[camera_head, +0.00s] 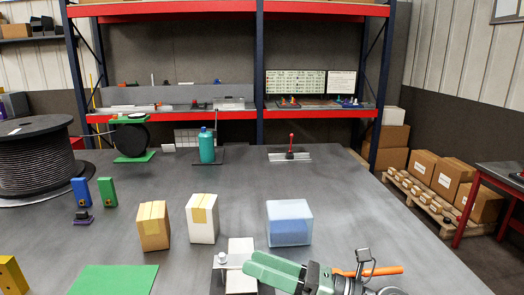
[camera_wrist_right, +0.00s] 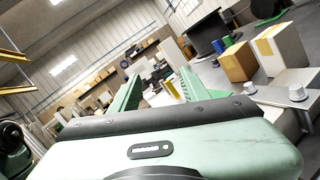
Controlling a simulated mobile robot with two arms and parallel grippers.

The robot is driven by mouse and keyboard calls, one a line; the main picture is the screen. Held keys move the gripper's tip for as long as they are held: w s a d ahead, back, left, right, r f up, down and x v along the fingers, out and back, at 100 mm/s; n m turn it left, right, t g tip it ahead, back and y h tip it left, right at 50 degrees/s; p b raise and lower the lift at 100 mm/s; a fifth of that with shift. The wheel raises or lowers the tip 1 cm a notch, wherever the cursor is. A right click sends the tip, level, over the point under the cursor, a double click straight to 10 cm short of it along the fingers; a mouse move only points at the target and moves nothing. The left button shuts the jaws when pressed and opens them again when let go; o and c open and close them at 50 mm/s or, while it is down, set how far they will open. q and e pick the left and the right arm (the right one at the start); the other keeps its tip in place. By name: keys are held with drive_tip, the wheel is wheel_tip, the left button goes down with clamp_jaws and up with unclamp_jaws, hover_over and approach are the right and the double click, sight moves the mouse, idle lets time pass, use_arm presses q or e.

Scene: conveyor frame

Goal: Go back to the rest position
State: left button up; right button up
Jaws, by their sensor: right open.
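My right gripper (camera_head: 254,268) comes in at the bottom middle of the head view, low over the near part of the grey table (camera_head: 330,205). Its green fingers point left. In the right wrist view, the two green fingers of this gripper (camera_wrist_right: 160,82) stand wide apart with nothing between them. A grey fixture with a white block (camera_head: 241,250) is beside the fingertips in the head view. I cannot tell whether they touch. My left gripper does not show in the head view.
A translucent blue box (camera_head: 289,223), a white box (camera_head: 202,218) and a brown box (camera_head: 153,226) stand near the gripper. A green mat (camera_head: 113,280) lies at front left, and a large cable spool (camera_head: 38,158) stands at far left. The table's right half is mostly clear.

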drive_tip(key=w+d+m+t+h, duration=0.2)
drive_tip(key=d+m+t+h, duration=0.4)
drive_tip(key=m, duration=0.5)
drive_tip(key=w+d+m+t+h, duration=0.2)
drive_tip(key=d+m+t+h, duration=0.25)
drive_tip(key=m+t, duration=0.5)
drive_tip(key=s+d+f+m+g+h, duration=0.25)
drive_tip(key=d+f+m+h, duration=0.25)
drive_tip(key=f+m, duration=0.3)
drive_tip(key=s+d+f+m+g+h, duration=0.1)
drive_tip(key=d+f+m+g+h, duration=0.35)
drive_tip(key=f+m, duration=0.3)
drive_tip(key=s+f+m+g+y, duration=0.1)
drive_tip(key=s+f+m+g, duration=0.3)
drive_tip(key=s+f+g, duration=0.55)
drive_tip(key=s+f+m+g, duration=0.25)
drive_tip(key=s+f, duration=0.45)
drive_tip(key=s, duration=0.8)
wheel_tip(320, 180, down, 26)
drive_tip(key=s+d+f+g, duration=0.2)
drive_tip(key=s+d+f, duration=0.1)
drive_tip(key=s+f, duration=1.3)
drive_tip(key=shift+s+d, duration=0.2)
drive_tip(key=shift+s, duration=0.6)
